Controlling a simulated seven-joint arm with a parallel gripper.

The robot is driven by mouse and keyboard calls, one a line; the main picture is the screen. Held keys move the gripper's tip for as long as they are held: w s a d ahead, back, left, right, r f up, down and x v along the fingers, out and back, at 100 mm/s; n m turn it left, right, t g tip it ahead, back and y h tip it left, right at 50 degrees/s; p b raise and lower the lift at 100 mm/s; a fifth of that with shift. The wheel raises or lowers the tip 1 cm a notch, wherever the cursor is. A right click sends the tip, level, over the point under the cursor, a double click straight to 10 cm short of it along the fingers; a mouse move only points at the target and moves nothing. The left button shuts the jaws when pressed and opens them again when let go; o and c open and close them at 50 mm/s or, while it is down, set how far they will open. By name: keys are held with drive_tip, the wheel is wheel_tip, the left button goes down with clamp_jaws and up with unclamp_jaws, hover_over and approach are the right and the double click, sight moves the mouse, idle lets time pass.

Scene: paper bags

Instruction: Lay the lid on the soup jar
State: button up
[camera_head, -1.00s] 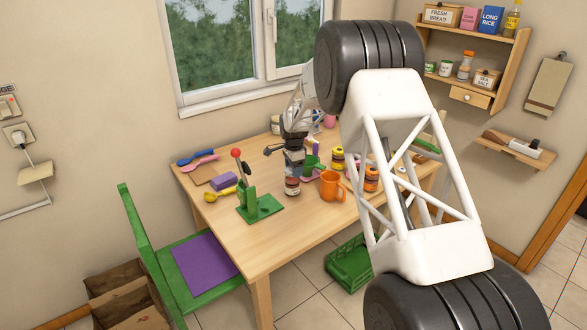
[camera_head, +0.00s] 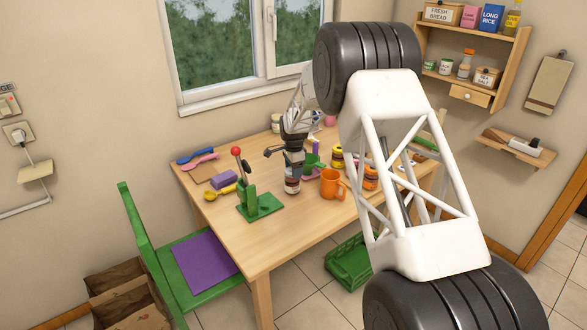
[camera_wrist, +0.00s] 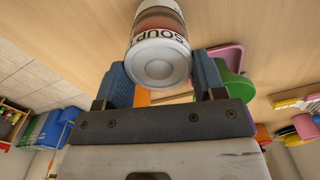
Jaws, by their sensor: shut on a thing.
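The soup jar (camera_head: 292,186) stands upright on the table, left of the orange mug. In the wrist view the soup jar (camera_wrist: 158,20) shows its SOUP label beyond my fingers. The pale round lid (camera_wrist: 157,62) lies between my two blue fingers, over the jar's mouth. I see no clear gap between lid and jar, but cannot tell if the lid rests on it. My gripper (camera_head: 293,169) points down just above the jar and is shut on the lid; its fingers (camera_wrist: 160,72) flank the lid's sides.
An orange mug (camera_head: 332,184) stands close to the right of the jar. A green stand with a red-knobbed stick (camera_head: 262,205) is to the left. Yellow-and-dark jars (camera_head: 337,157) stand behind the mug. The table front (camera_head: 265,245) is clear.

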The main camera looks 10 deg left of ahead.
drive_tip(key=shift+f, duration=0.35)
drive_tip(key=o, duration=1)
drive_tip(key=shift+c, duration=0.2)
drive_tip(key=shift+r, duration=2.5)
wheel_tip(320, 180, up, 8)
drive_tip(key=shift+f, duration=0.1)
